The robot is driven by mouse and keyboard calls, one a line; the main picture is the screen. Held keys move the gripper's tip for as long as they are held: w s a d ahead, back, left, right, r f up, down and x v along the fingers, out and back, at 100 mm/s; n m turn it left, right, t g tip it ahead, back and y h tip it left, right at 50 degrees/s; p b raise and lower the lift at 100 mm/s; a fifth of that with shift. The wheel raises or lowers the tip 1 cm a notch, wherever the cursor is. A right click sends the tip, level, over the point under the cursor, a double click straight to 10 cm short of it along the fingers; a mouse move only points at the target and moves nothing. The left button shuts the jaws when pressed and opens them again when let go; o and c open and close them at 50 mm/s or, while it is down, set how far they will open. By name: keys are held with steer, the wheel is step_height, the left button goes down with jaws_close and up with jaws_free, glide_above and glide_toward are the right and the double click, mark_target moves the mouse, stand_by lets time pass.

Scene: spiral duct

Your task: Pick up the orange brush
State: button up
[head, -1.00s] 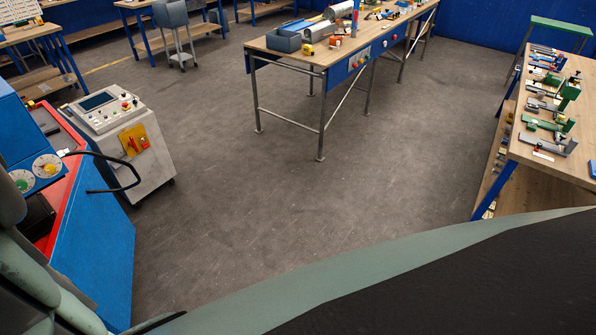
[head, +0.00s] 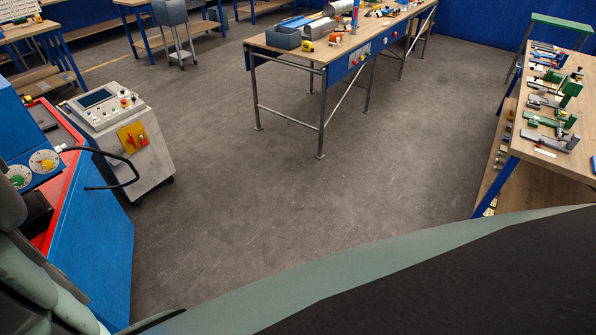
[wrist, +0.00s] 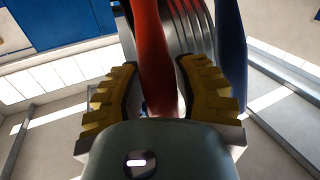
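In the wrist view my gripper (wrist: 157,85) has two yellow, toothed fingers that stand apart. A long orange-red piece (wrist: 157,45) runs from the top edge down between them. It may be the orange brush, but no bristles show. It nearly fills the gap, and I cannot tell whether the fingers press on it or it only lies behind them. A ribbed, shiny metal round thing (wrist: 197,22) is behind it, and a blue strip (wrist: 231,45) runs along its right. My gripper does not show in the head view, and I cannot make out a brush there.
A control cabinet (head: 125,130) and a blue machine (head: 95,240) are at left. Another bench (head: 520,150) with tools is at right. The middle floor is clear.

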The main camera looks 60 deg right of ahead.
jaws_close()
stand_by(0.4)
steer(key=shift+s+a+r, duration=0.1)
steer(key=shift+s+r, duration=0.05)
